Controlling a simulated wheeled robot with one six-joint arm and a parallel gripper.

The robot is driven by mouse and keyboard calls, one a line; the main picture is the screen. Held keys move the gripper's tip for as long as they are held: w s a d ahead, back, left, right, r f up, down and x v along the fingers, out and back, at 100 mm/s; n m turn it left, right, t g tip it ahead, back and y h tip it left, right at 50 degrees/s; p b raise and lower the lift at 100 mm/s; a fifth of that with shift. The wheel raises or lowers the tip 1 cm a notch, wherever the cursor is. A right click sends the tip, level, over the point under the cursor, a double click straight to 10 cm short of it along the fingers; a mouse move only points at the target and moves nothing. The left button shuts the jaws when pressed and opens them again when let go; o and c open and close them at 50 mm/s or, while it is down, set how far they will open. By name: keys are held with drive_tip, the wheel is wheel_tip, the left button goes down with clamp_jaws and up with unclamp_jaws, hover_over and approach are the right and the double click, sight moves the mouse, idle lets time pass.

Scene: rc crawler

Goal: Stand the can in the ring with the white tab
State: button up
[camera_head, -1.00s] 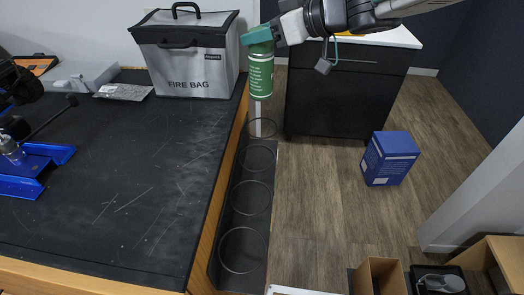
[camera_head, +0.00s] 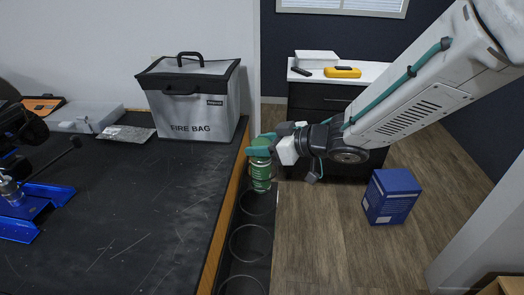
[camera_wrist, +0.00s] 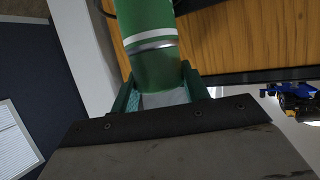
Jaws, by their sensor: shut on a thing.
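The green can (camera_head: 261,175), with white print, is upright at the far end of a dark rack (camera_head: 233,262) along the table's right side. Its lower end overlaps the farthest ring in the picture; I cannot tell whether it is inside or just above. My gripper (camera_head: 262,150) is shut on the can's upper part. In the wrist view the can (camera_wrist: 152,45) sits between my gripper's fingers (camera_wrist: 160,92), with a white band across it. Nearer rings (camera_head: 250,243) are empty. I cannot make out the white tab.
A grey fire bag (camera_head: 193,105) stands on the black table (camera_head: 130,220), left of the can. A white-topped cabinet (camera_head: 335,100) stands behind my arm. A blue box (camera_head: 391,197) is on the floor at right. Open floor lies right of the rack.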

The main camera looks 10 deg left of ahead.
drive_tip(key=shift+f, duration=1.1)
drive_tip(key=o, duration=1.4)
drive_tip(key=shift+d+r, duration=0.1)
drive_tip(key=shift+r, duration=0.1)
drive_tip(key=v, duration=1.1)
drive_tip(key=shift+s+d, duration=0.2)
drive_tip(key=shift+d, duration=0.2)
drive_tip(key=shift+w+r, duration=0.1)
